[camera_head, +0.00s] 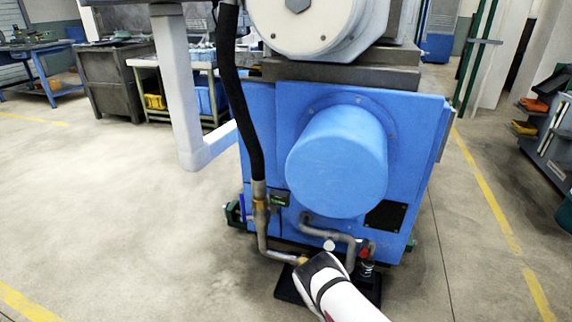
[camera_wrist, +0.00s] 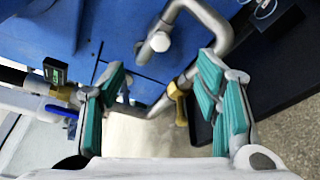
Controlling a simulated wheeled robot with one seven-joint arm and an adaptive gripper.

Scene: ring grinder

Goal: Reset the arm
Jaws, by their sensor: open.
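My gripper (camera_wrist: 162,88) is open, with teal pads on both fingers spread apart in the wrist view. A grey metal pipe with a brass fitting (camera_wrist: 179,92) shows beyond and between the fingers; I cannot tell whether a finger touches it. A capped pipe end (camera_wrist: 158,42) lies just past the fingertips. In the head view, my white arm reaches up from the bottom edge to the foot of the blue grinder (camera_head: 262,125), in front of its low pipes (camera_head: 325,232). My fingers are hidden there. Nothing is seen held in the gripper.
A black hose (camera_head: 236,100) runs down the machine's left side to a brass joint (camera_head: 260,203). A white post (camera_head: 178,95) stands to its left. A red-topped fitting (camera_head: 366,255) sits low on the right. Open concrete floor (camera_head: 90,200) lies on the left.

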